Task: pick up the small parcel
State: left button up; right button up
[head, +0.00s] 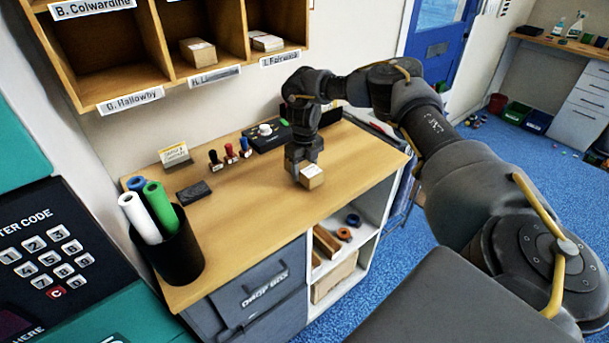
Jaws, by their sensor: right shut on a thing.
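The small parcel (312,178) is a little brown carton with a pale label on its top. It is at the right part of the wooden desk top, near the front edge. My right gripper (303,165) points down from above and is shut on the parcel. The fingers hide part of the parcel's back and left side. I cannot tell whether the parcel rests on the desk or hangs just above it. My left gripper is not in view.
On the wooden desk (245,215) stand a black pot (176,250) of rolled tubes, several stamps (231,153), a dark block (194,193) and a small sign (175,155). Labelled pigeonholes (130,95) hang above. The desk's middle front is clear.

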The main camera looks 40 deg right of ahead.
jog(key=s+d+r, duration=0.9)
jog(key=d+r, duration=0.1)
jog(key=r, duration=0.1)
jog(key=shift+d, duration=0.3)
